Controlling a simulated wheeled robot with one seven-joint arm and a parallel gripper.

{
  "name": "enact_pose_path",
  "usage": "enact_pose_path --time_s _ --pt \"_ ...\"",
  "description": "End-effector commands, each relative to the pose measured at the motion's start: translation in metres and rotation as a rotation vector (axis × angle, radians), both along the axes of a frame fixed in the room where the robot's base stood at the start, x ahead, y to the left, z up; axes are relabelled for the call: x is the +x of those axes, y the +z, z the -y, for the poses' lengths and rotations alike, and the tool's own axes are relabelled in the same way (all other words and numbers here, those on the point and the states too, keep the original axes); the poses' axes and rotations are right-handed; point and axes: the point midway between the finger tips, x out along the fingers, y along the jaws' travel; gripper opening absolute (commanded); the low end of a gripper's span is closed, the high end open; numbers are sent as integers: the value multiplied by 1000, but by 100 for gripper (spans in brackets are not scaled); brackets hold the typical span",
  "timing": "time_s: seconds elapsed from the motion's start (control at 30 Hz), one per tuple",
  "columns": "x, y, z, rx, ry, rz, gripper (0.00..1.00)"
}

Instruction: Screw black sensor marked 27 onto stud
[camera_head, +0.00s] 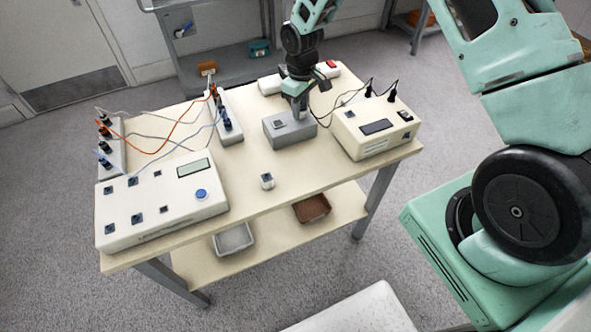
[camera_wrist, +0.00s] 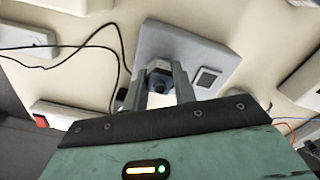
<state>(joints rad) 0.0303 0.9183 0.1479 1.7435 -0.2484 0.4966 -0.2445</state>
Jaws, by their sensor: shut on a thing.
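My gripper (camera_head: 299,110) points down over the right part of a grey block (camera_head: 277,138) on the bench. In the wrist view the two fingers (camera_wrist: 158,85) are shut on a small part, dark and grey with a rounded end (camera_wrist: 158,74). I take it to be the sensor, but I cannot read a 27 on it. The part is directly over or against the block (camera_wrist: 215,50). The stud is hidden behind it, so I cannot tell whether they touch. A dark square inset (camera_wrist: 208,77) shows on the block beside the fingers.
A beige box with a screen (camera_head: 377,127) stands right of the block, with black cables running from it. A larger control box (camera_head: 160,199) and cabled strips stand left. A small metal cylinder with a dark top (camera_head: 267,182) stands alone near the front. Bare bench surrounds it.

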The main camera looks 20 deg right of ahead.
Motion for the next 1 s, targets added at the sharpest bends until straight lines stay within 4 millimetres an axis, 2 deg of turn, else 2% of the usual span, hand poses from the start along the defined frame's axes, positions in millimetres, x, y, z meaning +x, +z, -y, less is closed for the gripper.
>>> enact_pose_path --time_s 0.27,0.5,0.83,1.0 --pt "-1 -3 0 0 -20 -4 5" --pt "-2 -4 0 -1 -316 -5 5" --pt "-2 -3 0 -1 -379 -6 5" --pt "-2 -3 0 -1 -607 -7 5"
